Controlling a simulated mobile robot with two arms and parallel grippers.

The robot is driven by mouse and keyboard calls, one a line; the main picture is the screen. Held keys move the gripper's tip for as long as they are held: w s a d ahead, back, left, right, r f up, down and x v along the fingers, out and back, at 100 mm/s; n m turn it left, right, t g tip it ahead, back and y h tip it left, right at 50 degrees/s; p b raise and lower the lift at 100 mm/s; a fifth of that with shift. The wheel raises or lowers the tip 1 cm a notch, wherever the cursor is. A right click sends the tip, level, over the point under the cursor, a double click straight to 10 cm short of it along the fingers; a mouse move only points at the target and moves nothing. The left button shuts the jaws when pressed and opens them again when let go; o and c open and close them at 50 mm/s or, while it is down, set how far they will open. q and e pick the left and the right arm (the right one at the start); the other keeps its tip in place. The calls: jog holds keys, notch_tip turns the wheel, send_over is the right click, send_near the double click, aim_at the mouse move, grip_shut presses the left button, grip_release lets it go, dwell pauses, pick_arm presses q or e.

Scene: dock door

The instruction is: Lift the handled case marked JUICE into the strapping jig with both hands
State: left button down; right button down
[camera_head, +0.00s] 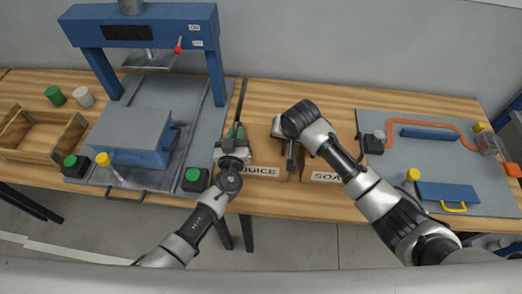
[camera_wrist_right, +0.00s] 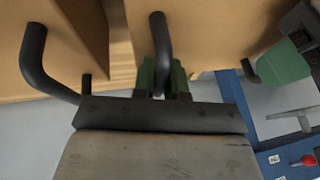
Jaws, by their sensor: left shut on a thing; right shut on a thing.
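The JUICE case (camera_head: 264,171) is a tan box at the table's front edge, its label facing front; both wrists cover much of its top. My left gripper (camera_head: 237,135) is shut at its left side, on what looks like a handle. My right gripper (camera_head: 291,160) is shut at its right side. In the right wrist view, its green fingers (camera_wrist_right: 164,78) are on a black bar handle (camera_wrist_right: 159,45). I cannot tell whether the case is off the table. No fixture is labelled as the strapping jig; a blue press frame (camera_head: 215,75) stands over a grey plate at left.
The SOAP case (camera_head: 325,177) stands close on the right. A blue block (camera_head: 150,158), green-topped button (camera_head: 195,180) and wooden tray (camera_head: 48,153) are at left. A grey board (camera_head: 400,160) with an orange track is at right. Bare table shows behind the cases.

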pick_arm(q)
jog(key=shift+r, duration=0.15)
pick_arm(e)
jog(key=shift+a+r, duration=0.1)
jog(key=shift+r, duration=0.05)
